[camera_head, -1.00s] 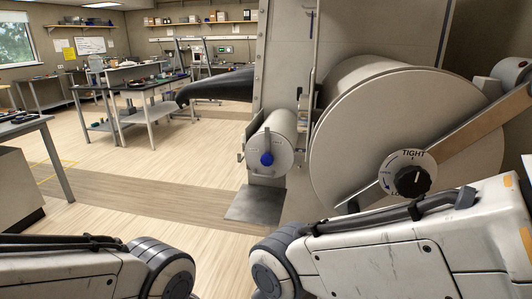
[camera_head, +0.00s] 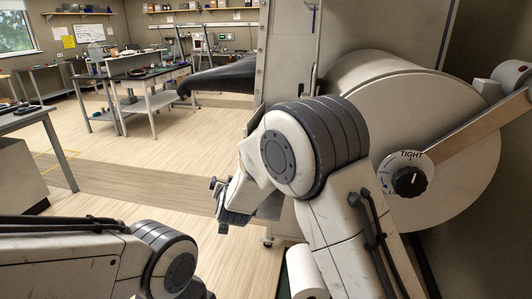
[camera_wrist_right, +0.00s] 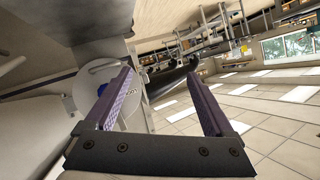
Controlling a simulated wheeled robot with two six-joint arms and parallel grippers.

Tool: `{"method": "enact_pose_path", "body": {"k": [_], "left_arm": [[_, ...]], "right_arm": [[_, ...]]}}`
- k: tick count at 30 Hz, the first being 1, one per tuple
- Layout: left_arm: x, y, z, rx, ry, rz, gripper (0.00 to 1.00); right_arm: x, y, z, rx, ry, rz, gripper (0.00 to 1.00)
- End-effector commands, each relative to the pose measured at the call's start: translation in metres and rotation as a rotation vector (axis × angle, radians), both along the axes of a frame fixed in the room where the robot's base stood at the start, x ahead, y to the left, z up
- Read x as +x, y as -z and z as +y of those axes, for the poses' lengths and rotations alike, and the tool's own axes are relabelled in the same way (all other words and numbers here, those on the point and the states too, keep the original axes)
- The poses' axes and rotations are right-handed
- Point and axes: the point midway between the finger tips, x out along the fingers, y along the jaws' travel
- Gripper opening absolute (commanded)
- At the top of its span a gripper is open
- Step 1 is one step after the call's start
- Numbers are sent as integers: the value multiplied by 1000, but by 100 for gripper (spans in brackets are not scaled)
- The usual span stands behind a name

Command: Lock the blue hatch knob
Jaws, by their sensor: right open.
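The blue hatch knob (camera_wrist_right: 101,90) shows in the right wrist view as a small blue patch, mostly hidden behind the left-hand finger. It sits on a pale round hatch face (camera_wrist_right: 91,76). In the head view my right arm now covers the small hatch and its blue knob. My right gripper (camera_wrist_right: 159,75) is open and empty, with the hatch at its left side and open room between its fingers. In the head view the right gripper (camera_head: 221,205) is low, left of the cabinet. My left arm enters at the lower left, but its gripper is out of view.
A large round door (camera_head: 455,180) with a bar and a black knob (camera_head: 410,181) marked TIGHT is at the right. The cabinet wall (camera_head: 385,28) stands behind. Benches (camera_head: 150,85) stand farther left. The floor (camera_head: 130,150) left of the cabinet is clear.

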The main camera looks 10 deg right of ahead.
Motion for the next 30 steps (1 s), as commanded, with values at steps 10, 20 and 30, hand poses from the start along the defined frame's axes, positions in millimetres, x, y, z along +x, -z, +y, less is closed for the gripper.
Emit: {"method": "enact_pose_path", "body": {"k": [10, 20, 30], "left_arm": [[0, -12, 0, 0, 0, 0, 50], [0, -25, 0, 0, 0, 0, 50], [0, -40, 0, 0, 0, 0, 50]], "right_arm": [[58, 3, -102, -37, 419, -365, 88], [88, 0, -121, -45, 447, -393, 88], [140, 1, -141, -46, 444, -392, 88]]}}
